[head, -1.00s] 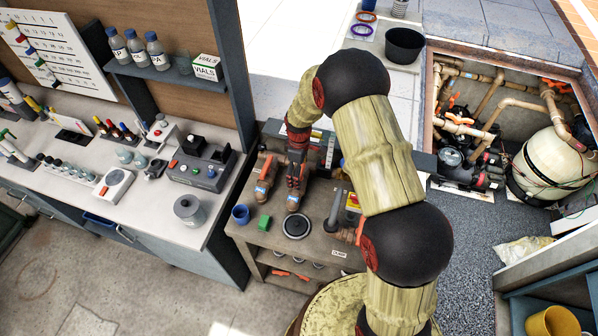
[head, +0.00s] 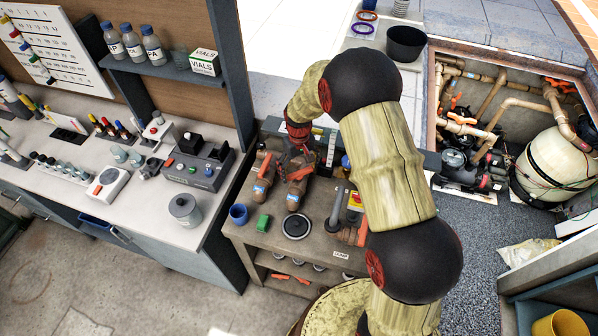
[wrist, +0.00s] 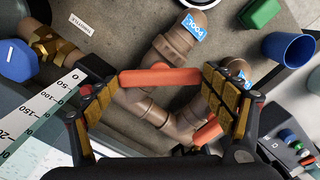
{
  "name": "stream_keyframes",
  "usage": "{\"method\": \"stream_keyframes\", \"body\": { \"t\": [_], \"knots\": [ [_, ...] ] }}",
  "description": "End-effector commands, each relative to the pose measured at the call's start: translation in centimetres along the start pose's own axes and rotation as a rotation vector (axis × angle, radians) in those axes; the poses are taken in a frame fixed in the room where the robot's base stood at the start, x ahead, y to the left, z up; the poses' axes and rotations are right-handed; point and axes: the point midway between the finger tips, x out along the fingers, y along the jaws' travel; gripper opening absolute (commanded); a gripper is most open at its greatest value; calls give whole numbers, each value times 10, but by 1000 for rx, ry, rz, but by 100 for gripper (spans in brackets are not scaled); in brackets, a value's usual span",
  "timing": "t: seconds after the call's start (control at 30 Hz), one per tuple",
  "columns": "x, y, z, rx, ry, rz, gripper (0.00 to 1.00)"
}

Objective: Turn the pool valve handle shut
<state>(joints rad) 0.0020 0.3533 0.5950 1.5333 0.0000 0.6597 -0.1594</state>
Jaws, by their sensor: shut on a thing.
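The pool valve (wrist: 176,45) is a brown pipe fitting with a blue POOL label in the wrist view. Its orange bar handle (wrist: 160,82) lies across the picture, slanted to the pipe. My gripper (wrist: 160,92) is shut on the handle, with one padded finger at each end. In the head view my gripper (head: 299,135) is behind the right-hand valve (head: 297,188) on the bench, and my arm partly hides the fingers. A second valve (head: 262,180) stands to its left; its orange handle (wrist: 207,130) shows below the gripped one.
A blue cup (head: 238,214), a green block (head: 263,222) and a black round disc (head: 295,226) are on the bench front. A grey lever (head: 336,210) stands at right. In the wrist view a white scale (wrist: 40,112) and brass fitting (wrist: 52,45) are close to the left finger.

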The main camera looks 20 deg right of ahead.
Motion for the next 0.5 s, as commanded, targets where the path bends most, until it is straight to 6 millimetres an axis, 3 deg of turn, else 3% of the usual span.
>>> {"method": "stream_keyframes", "body": {
  "t": [0.5],
  "knots": [
    [1, 0, 0, 474, 1, 0, 58]
  ]
}}
